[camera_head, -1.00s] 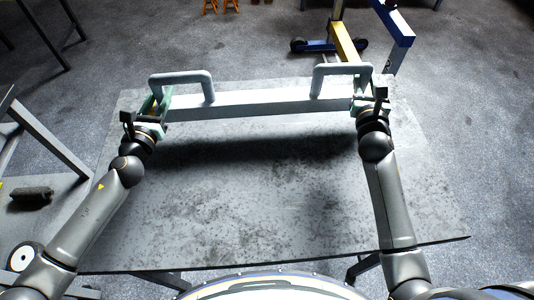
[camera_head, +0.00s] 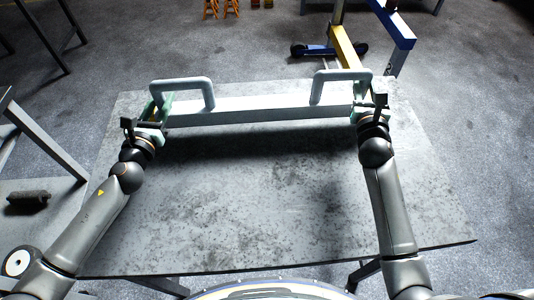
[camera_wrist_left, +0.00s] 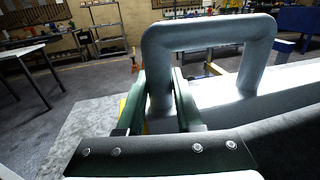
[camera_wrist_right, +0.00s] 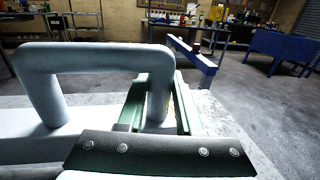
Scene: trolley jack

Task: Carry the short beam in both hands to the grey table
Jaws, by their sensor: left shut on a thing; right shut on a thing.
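The short beam (camera_head: 265,110) is a pale grey bar with two upright loop handles, one near each end. It lies level across the far part of the grey table (camera_head: 270,205), with a dark shadow in front of it. I cannot tell whether it touches the top. My left gripper (camera_head: 156,110) is shut on the outer post of the left handle (camera_wrist_left: 205,32). My right gripper (camera_head: 366,103) is shut on the outer post of the right handle (camera_wrist_right: 90,57). The green fingers flank the posts in both wrist views.
A blue and yellow wheeled crane-like frame (camera_head: 345,45) stands just beyond the table's far right. Another table frame (camera_head: 45,140) with a dark block (camera_head: 28,198) beneath is at the left. Orange stands (camera_head: 222,8) are far back. The near tabletop is clear.

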